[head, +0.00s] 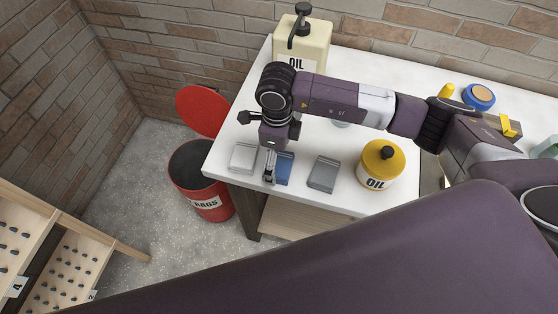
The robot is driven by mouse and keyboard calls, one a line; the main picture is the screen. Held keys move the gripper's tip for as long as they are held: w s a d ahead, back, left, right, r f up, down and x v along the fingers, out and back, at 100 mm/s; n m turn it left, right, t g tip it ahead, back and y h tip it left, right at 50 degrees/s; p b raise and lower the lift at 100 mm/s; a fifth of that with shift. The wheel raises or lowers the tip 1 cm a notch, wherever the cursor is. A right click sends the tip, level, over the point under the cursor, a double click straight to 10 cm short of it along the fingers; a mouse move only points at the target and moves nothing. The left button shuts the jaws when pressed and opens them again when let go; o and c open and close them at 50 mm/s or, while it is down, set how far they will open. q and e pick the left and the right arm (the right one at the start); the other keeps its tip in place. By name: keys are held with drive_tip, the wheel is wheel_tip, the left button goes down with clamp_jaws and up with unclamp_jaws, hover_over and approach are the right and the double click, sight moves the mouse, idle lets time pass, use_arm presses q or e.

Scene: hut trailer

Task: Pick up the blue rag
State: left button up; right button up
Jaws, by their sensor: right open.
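The blue rag (285,172) lies folded on the white worktop (335,194), between a light grey rag (243,157) on its left and a darker grey rag (322,174) on its right. My right arm reaches in from the right, and my right gripper (269,179) points down at the left edge of the blue rag. Its fingers hide part of the rag. The gripper is open, and I cannot tell whether it touches the rag. My left gripper is not in view.
A yellow oil can (382,166) stands right of the rags. A cream oil jug (300,47) stands at the back. A red rags bin (201,180) with its lid (203,111) raised stands left of the worktop. Wooden racks (75,255) are at lower left, with clear floor between.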

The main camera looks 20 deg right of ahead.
sight(278, 164)
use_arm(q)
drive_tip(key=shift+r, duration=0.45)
use_arm(e)
drive_tip(key=shift+f, duration=1.05)
drive_tip(key=c, duration=1.1)
drive_tip(key=shift+r, duration=0.1)
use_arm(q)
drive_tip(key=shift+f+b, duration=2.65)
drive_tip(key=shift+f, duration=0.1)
use_arm(e)
drive_tip(key=shift+r, duration=9.95)
drive_tip(key=o, duration=0.4)
drive_tip(key=c, duration=0.4)
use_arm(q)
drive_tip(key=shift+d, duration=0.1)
use_arm(e)
drive_tip(key=shift+f, duration=0.1)
